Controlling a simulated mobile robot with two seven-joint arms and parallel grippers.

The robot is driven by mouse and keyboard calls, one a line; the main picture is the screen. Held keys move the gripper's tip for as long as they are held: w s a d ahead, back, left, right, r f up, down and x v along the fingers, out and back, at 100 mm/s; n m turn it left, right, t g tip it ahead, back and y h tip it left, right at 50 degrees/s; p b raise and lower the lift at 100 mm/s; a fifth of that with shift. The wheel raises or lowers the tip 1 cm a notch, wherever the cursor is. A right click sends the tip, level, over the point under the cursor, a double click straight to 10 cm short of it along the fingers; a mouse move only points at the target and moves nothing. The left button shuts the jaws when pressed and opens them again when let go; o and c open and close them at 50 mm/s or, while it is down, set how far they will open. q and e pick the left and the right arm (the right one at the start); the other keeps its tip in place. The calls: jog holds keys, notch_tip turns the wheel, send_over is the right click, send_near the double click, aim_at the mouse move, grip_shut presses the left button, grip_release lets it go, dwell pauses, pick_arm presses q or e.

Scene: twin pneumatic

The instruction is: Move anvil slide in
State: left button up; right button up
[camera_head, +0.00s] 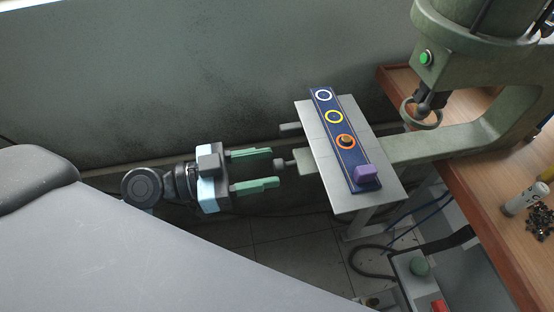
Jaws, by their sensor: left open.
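A small grey knob (279,163) on a short rod sticks out to the left of a pale green slide block (305,161), which looks like the end of the anvil slide. Most of the slide is hidden by the grey plate (384,190) and the dark blue strip (335,124). My left gripper (273,168) comes in from the left with its two green fingers apart. The knob is at the mouth of the fingers, between their tips in the picture; I cannot tell whether they touch it. My right gripper is not in view.
The blue strip carries white, yellow and orange rings, a small knob in the orange ring (346,141) and a purple block (366,174). The green press (450,60) stands at right beside a wooden bench (490,215). A control box (425,280) stands below. A grey wall lies behind.

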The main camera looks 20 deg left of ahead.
aim_at(279, 165)
pick_arm(q)
jog(key=shift+p+x, duration=0.45)
jog(key=shift+x, duration=1.3)
grip_shut()
